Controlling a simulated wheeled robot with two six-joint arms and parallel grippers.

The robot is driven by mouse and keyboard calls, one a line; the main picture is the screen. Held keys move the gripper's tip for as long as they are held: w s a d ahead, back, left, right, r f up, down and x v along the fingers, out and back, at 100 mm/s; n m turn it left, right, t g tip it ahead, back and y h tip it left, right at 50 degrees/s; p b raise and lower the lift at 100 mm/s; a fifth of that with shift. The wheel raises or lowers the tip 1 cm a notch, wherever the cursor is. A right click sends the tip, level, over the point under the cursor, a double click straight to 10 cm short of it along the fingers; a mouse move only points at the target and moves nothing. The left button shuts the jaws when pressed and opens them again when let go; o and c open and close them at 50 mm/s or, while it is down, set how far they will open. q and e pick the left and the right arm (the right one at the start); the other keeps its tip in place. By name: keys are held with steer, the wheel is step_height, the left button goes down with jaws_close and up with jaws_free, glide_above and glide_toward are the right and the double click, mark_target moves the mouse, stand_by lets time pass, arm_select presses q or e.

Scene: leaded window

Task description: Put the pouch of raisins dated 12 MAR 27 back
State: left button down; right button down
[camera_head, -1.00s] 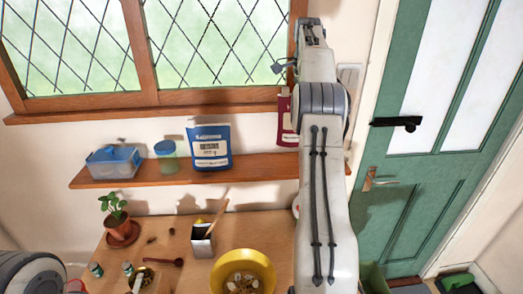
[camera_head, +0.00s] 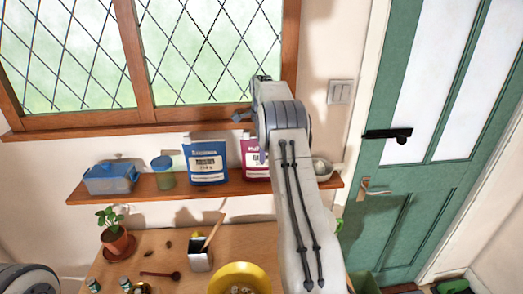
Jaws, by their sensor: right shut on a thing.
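A magenta pouch (camera_head: 251,160) with a white label is at the wooden shelf (camera_head: 130,192), right of a blue pouch (camera_head: 206,162). My right gripper (camera_head: 262,147) is shut on the magenta pouch, mostly hidden behind my own arm. The arm also covers the pouch's right part. The pouch is upright, with its bottom at about shelf height; I cannot tell whether it touches the shelf. The blue pouch stands upright on the shelf. The date print is too small to read on either. Only a piece of my left arm shows at the lower left; its gripper is out of view.
A blue-lidded box (camera_head: 110,179) and a blue-lidded jar (camera_head: 164,172) stand left on the shelf; a white bowl (camera_head: 321,168) stands right. A leaded window is above.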

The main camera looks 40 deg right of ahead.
steer(key=shift+f, duration=0.1)
steer(key=shift+c, duration=1.5)
jaws_free()
